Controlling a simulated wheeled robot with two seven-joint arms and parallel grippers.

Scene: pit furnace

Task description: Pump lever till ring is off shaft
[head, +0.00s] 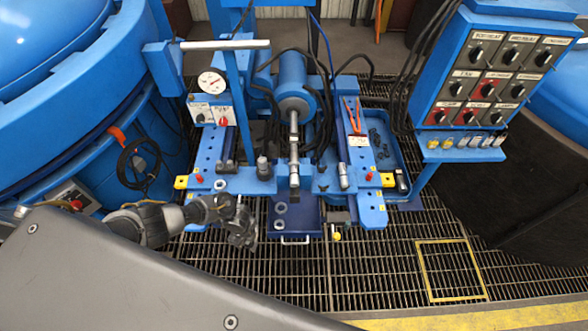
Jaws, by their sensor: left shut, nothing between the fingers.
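A blue press stands in the middle of the head view, with a blue cylinder (292,85) and a silver shaft (294,135) pointing toward me. I cannot clearly tell a ring apart from the shaft's collars and end fittings. A silver horizontal bar (225,44) sits at the top of a blue upright left of the cylinder and looks like a lever handle. My left gripper (241,236) is shut and empty, low over the grating in front of the press, left of a blue tray. It is apart from the bar and the shaft. My right gripper is not in view.
A pressure gauge (211,82) is on the press's left. A blue control panel (494,65) with several knobs stands right. A blue tray (308,218) holding rings is at the press's front. A big blue vessel (75,100) fills the left. Open grating (390,265) lies front right.

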